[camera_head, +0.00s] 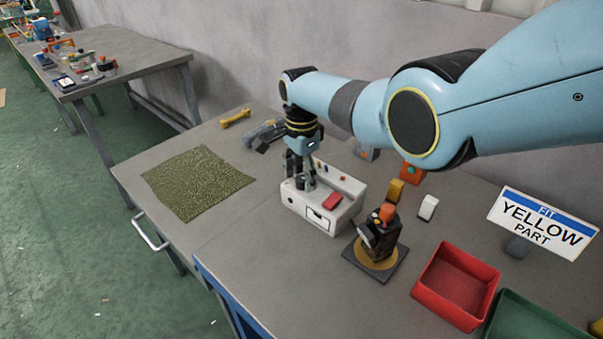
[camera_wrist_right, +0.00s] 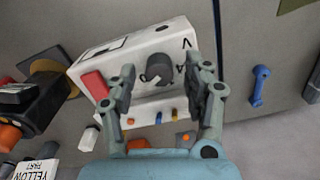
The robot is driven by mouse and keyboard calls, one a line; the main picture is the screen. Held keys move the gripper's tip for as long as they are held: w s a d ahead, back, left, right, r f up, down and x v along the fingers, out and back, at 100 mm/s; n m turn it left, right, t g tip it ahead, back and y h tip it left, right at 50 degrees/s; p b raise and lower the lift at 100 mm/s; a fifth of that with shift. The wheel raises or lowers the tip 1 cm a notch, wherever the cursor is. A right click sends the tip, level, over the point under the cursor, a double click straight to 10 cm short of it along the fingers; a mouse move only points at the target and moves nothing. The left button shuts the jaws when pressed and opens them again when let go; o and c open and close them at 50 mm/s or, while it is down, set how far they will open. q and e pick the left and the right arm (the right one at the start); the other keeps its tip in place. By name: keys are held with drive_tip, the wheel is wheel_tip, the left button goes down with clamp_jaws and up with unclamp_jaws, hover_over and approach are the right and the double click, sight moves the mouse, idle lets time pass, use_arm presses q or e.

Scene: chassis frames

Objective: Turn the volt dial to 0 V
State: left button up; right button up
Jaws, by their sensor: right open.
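The volt dial (camera_wrist_right: 158,68) is a dark grey round knob with a light pointer, on top of a white instrument box (camera_wrist_right: 100,62). Letters "V" and "A" show beside it in the right wrist view. The box (camera_head: 329,221) also shows in the head view, with a red block on its top. My right gripper (camera_head: 299,181) points down over the box's left end. In the right wrist view its two fingers (camera_wrist_right: 160,78) are apart, one on each side of the dial; I cannot tell whether they touch it. My left gripper is in neither view.
A dark device on a round yellow base (camera_head: 372,260) stands right of the box, with a red bin (camera_head: 490,282) and a green bin (camera_head: 520,318) beyond. A sign (camera_head: 541,222) reads "FIT YELLOW PART". A green mat (camera_head: 198,182) lies left; bare bench surrounds it.

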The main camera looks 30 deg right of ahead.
sight(302, 178)
wheel_tip(302, 178, up, 12)
idle(0.6)
